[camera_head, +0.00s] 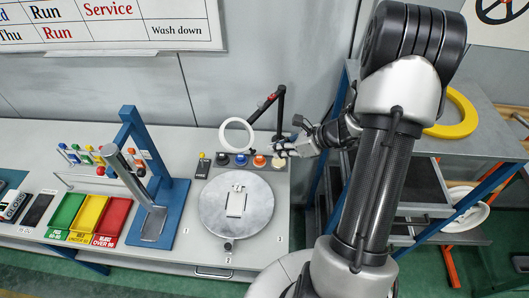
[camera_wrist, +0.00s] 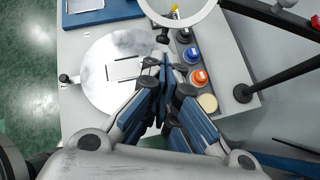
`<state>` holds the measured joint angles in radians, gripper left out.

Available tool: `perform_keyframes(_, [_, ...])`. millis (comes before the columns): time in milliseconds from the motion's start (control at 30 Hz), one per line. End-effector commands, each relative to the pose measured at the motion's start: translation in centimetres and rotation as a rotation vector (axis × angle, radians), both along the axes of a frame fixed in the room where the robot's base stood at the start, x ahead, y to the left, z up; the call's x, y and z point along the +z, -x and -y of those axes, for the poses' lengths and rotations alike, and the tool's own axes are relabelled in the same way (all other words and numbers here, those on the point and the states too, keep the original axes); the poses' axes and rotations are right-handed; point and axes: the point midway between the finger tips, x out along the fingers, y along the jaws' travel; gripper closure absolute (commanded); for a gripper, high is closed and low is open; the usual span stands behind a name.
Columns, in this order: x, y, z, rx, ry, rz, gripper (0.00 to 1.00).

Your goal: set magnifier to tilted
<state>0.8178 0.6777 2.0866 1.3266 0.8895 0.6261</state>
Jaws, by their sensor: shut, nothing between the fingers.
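The magnifier is a white ring (camera_head: 222,135) on a jointed black arm (camera_head: 266,106) rising from a post at the back of the bench. In the wrist view the ring (camera_wrist: 152,17) is at the top edge, partly cut off, and its black arm (camera_wrist: 262,13) runs off to the right. The ring's exact tilt is hard to tell. My gripper (camera_head: 279,149) is shut and empty, to the right of and a little below the ring in the head view. In the wrist view its fingertips (camera_wrist: 164,64) are together, just below the ring and apart from it.
A row of coloured knobs, including a blue one (camera_wrist: 191,55) and an orange one (camera_wrist: 199,76), lies beside my fingers. A round metal turntable (camera_head: 215,220) holds a white plate. A blue stand (camera_head: 135,135) and coloured bins (camera_head: 92,217) are to the left.

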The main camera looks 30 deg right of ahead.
Motion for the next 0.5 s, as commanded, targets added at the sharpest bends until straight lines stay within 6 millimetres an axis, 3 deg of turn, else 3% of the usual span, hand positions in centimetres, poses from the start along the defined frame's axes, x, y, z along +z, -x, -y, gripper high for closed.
perform_keyframes(233, [-3.0,-2.6,-2.2,0.002,-0.001,-0.002,1.0])
perform_keyframes(500, [-4.0,-3.7,-2.9,0.0,0.001,0.002,1.0])
